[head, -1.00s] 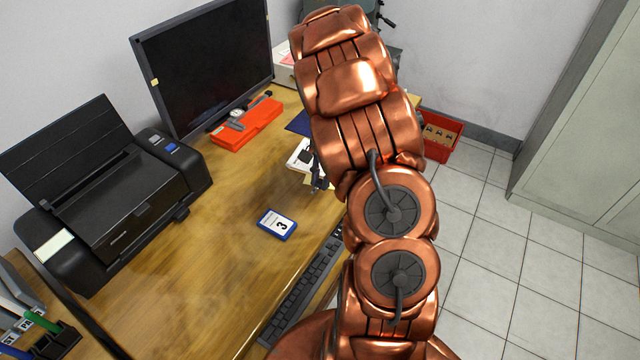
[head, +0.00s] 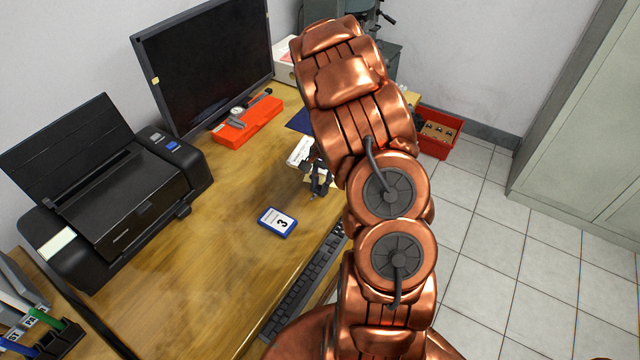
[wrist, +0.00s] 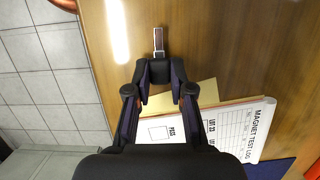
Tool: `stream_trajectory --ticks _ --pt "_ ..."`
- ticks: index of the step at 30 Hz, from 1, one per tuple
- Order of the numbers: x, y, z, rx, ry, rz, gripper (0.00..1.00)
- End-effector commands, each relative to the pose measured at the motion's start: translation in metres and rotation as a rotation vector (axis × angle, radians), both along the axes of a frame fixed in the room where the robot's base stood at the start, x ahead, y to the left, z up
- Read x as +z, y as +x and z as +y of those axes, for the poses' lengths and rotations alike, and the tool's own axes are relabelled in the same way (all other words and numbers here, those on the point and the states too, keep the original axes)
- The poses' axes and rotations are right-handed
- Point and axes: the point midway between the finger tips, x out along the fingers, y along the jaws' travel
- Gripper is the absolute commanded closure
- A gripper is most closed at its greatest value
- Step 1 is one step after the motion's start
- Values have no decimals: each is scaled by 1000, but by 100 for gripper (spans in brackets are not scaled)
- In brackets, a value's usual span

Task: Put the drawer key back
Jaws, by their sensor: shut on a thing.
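My gripper (head: 320,184) shows partly in the head view, beside my arm and above the desk's right part. In the wrist view my gripper (wrist: 158,70) is shut on a small slim metallic piece (wrist: 158,40), seemingly the drawer key. The piece sticks out beyond the fingertips, over the wooden desk. Its held end is hidden by the fingers. The head view does not show it clearly.
A magnet test log sheet (wrist: 235,130) lies under my gripper. The desk holds a blue-edged card (head: 277,222), a keyboard (head: 305,285), an orange case (head: 250,122), a monitor (head: 205,60) and a printer (head: 120,205). A red box (head: 440,130) stands beyond the desk's right side.

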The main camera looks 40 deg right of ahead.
Motion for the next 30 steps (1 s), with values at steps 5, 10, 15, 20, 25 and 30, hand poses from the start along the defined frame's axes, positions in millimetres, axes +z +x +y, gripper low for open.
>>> stream_trajectory --ticks 5,10,15,20,25,30 --pt "-5 0 0 0 1 0 100" --pt "-5 0 0 0 0 0 76" --pt "-5 0 0 0 0 0 59" --pt "-5 0 0 0 0 0 53" --pt "-5 0 0 0 0 0 53" --pt "8 0 -1 -1 -2 -1 53"
